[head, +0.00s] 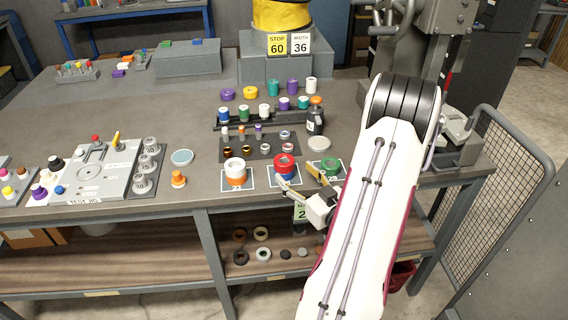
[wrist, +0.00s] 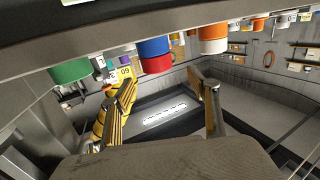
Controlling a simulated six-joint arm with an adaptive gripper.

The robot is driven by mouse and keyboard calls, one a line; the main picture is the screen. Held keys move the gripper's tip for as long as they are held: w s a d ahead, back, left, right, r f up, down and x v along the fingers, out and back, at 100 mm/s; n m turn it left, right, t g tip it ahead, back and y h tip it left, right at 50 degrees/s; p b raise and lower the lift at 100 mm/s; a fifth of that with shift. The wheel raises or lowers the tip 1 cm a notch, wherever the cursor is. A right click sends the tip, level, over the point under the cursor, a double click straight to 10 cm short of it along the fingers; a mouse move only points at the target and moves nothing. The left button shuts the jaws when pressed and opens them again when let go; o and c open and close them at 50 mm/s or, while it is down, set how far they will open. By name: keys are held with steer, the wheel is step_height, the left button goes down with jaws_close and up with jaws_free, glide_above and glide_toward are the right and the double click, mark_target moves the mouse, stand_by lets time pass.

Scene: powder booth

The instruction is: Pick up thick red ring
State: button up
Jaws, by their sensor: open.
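The thick red ring (head: 284,168) sits on a blue ring (head: 283,178) on a small pad at the front of the bench. In the wrist view, which looks upside down, the red ring (wrist: 156,65) shows below the blue ring (wrist: 154,46). My gripper (head: 298,175) is open at the bench's front edge, close in front of the red ring. One finger is on either side in the picture. In the wrist view my gripper (wrist: 165,88) has its fingers spread with nothing between them. The fingers hide part of the stack's base in the head view.
An orange and white stack (head: 235,172) stands left of the red ring, and a green ring (head: 329,169) stands close to its right. A test jig (head: 100,175) lies far left.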

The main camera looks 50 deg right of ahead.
mark_target(284, 158)
stand_by(0.3)
steer(key=shift+x, duration=1.3)
steer(key=shift+x, duration=2.65)
steer(key=shift+s+d, duration=0.15)
steer(key=shift+c, duration=0.4)
steer(key=c, duration=1.3)
steer(key=shift+r, duration=0.25)
steer(key=shift+r, duration=4.85)
